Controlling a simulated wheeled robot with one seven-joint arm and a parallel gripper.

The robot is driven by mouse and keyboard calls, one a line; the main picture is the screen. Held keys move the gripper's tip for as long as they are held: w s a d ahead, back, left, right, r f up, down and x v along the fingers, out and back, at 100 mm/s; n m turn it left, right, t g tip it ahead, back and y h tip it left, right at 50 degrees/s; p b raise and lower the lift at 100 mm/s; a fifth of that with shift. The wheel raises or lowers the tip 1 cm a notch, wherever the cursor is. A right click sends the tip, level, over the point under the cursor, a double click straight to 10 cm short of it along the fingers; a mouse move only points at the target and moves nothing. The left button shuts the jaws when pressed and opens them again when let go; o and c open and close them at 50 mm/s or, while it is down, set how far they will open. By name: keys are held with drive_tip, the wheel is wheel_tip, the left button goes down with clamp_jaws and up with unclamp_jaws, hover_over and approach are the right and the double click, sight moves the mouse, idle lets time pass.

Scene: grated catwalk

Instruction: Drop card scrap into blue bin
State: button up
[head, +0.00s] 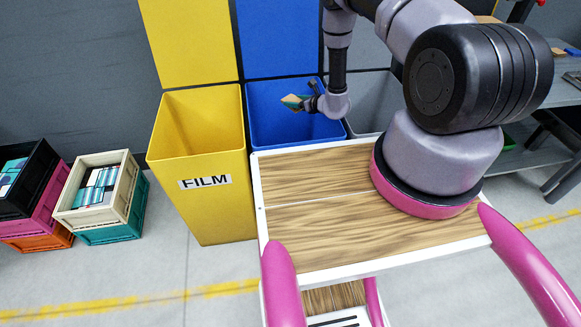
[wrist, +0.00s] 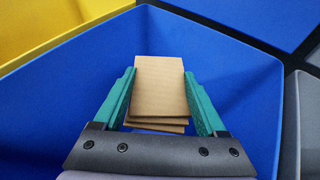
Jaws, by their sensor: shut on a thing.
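The card scrap (wrist: 160,88) is a small stack of brown cardboard pieces, seen in the wrist view between the two teal fingers. My gripper (wrist: 158,95) is shut on it. In the head view my gripper (head: 294,102) is small and holds the card scrap at the mouth of the blue bin (head: 262,112). In the wrist view the blue bin (wrist: 60,110) surrounds the gripper, with its walls on both sides and its rim beyond. The bin's floor is largely hidden by the gripper and card.
A yellow bin labelled FILM (head: 205,215) stands directly left of the blue bin. A grey bin (head: 370,100) stands to its right, partly behind my arm. Stacked crates (head: 75,215) with packs sit on the floor at far left. A grey workbench (head: 560,90) is at far right.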

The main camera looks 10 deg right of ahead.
drive_tip(key=o, duration=1.3)
drive_tip(key=shift+c, duration=0.2)
drive_tip(key=v, duration=1.1)
